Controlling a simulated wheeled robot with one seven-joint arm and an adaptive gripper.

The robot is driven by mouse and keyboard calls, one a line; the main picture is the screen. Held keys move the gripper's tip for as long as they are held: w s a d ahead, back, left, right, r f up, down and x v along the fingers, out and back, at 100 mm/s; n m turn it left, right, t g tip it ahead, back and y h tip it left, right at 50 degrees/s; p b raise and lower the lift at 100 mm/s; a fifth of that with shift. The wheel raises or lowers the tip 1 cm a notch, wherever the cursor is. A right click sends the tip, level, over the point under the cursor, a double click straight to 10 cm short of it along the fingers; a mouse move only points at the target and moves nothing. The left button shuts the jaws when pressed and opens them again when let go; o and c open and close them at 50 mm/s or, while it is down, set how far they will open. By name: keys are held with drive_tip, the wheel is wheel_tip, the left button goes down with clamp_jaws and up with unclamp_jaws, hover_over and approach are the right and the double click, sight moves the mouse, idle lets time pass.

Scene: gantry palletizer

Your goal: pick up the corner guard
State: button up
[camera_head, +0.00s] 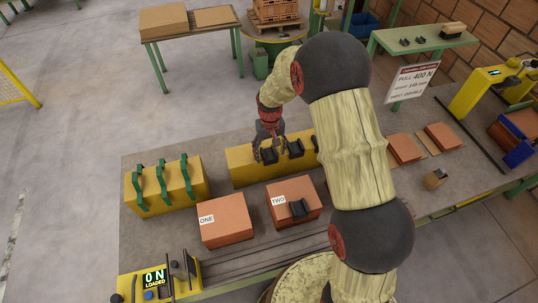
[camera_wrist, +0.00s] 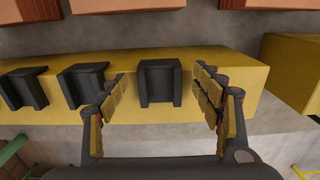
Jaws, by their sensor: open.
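Black corner guards stand in a row on a yellow block (camera_head: 240,178). In the wrist view, three show on the block (camera_wrist: 245,85): a middle one (camera_wrist: 160,84), one at its left (camera_wrist: 84,85) and one at the far left (camera_wrist: 24,88). My gripper (camera_wrist: 160,76) is open, its padded fingers on either side of the middle guard, with nothing held. My arm hides the block's right end.
Two orange-brown boxes, ONE (camera_head: 225,225) and TWO (camera_head: 285,190), stand in front; a black guard (camera_head: 298,208) lies on TWO. A yellow block with green straps (camera_head: 165,187) is at the left. A control panel (camera_head: 155,280) reads "0 N LOADED".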

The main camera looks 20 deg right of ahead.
drive_tip(key=shift+f, duration=0.1)
drive_tip(key=shift+c, duration=1.3)
drive_tip(key=c, duration=0.8)
drive_tip(key=shift+o, duration=0.2)
